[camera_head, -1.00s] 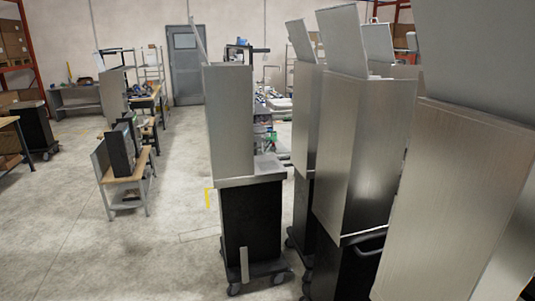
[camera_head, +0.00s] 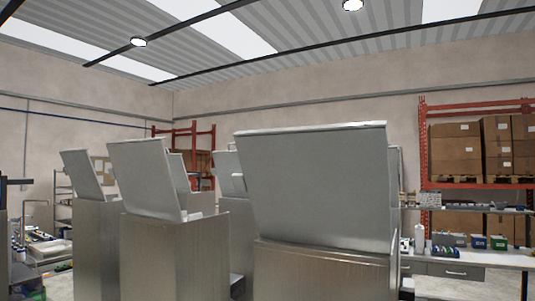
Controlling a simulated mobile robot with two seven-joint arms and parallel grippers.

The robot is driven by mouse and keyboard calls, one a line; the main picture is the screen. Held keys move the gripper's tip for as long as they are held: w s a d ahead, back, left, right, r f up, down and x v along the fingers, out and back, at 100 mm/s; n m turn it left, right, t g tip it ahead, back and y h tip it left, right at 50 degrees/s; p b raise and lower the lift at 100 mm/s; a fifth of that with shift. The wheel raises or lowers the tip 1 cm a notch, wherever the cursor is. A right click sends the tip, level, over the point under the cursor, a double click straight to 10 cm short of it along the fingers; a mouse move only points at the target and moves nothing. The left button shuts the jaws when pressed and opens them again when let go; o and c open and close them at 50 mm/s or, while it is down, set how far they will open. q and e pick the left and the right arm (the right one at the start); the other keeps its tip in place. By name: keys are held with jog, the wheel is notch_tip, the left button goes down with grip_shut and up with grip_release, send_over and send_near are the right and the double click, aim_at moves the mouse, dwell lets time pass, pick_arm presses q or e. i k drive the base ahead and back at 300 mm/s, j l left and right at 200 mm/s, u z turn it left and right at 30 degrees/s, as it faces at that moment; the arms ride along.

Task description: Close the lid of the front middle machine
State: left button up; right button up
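Several tall brushed-steel machines with raised lids stand in a row. The nearest machine (camera_head: 325,277) is right of centre, and its lid (camera_head: 318,190) stands open, tilted up. To its left is another machine (camera_head: 176,255) with its lid (camera_head: 146,178) open. Further left is a third machine (camera_head: 97,250), also with its lid (camera_head: 82,174) raised. I cannot tell for sure which is the front middle one. More raised lids show partly hidden behind. Neither of my grippers is in view.
A workbench (camera_head: 470,257) with bins and a bottle stands at the right, before an orange rack with boxes (camera_head: 455,150). Shelving and a cluttered table (camera_head: 45,250) are at the far left. The floor is mostly hidden.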

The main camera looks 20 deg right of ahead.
aim_at(226, 163)
jog(key=i+j+z, duration=0.25)
jog(key=j+z, duration=0.5)
jog(key=j, duration=0.2)
jog(key=j+z, duration=0.45)
jog(key=j, duration=0.6)
jog(key=i+j, duration=0.4)
jog(key=j, duration=0.15)
